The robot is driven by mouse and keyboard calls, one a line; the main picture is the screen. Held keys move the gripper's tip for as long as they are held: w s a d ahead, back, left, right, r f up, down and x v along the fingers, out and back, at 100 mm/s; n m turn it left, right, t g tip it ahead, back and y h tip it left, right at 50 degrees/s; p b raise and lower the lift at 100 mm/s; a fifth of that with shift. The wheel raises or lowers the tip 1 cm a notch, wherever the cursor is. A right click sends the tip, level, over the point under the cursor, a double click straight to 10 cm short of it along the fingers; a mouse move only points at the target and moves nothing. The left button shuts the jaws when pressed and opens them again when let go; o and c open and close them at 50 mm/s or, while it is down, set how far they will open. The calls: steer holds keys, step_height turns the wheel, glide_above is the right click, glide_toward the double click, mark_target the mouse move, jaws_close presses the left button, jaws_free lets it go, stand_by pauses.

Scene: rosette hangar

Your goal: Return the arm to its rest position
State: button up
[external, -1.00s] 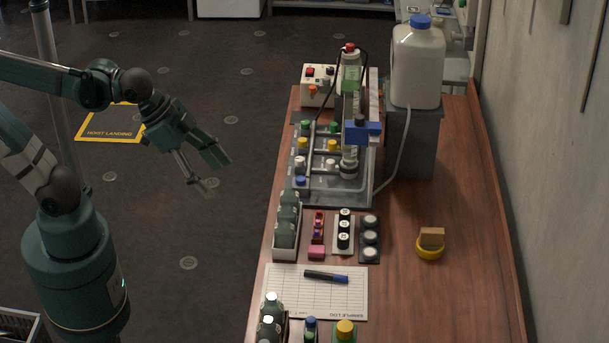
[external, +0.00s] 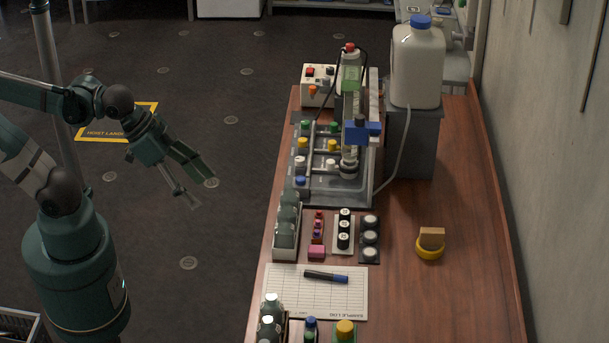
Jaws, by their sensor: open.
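My gripper (external: 205,192) is open and empty. It hangs over the dark floor to the left of the wooden bench, with its fingers pointing down and to the right. My arm is bent, reaching in from the left edge above my green base. The gripper touches nothing and is apart from the bench.
The wooden bench (external: 460,190) holds a rig with coloured caps (external: 345,185), a white jug (external: 417,65), a bottle rack (external: 285,250), a log sheet (external: 330,297) with a marker, and a yellow holder (external: 430,250). A yellow-edged floor mat (external: 95,135) lies behind my arm. Floor between is clear.

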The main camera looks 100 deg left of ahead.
steer(key=shift+f+b, duration=2.3)
steer(key=shift+f, duration=0.2)
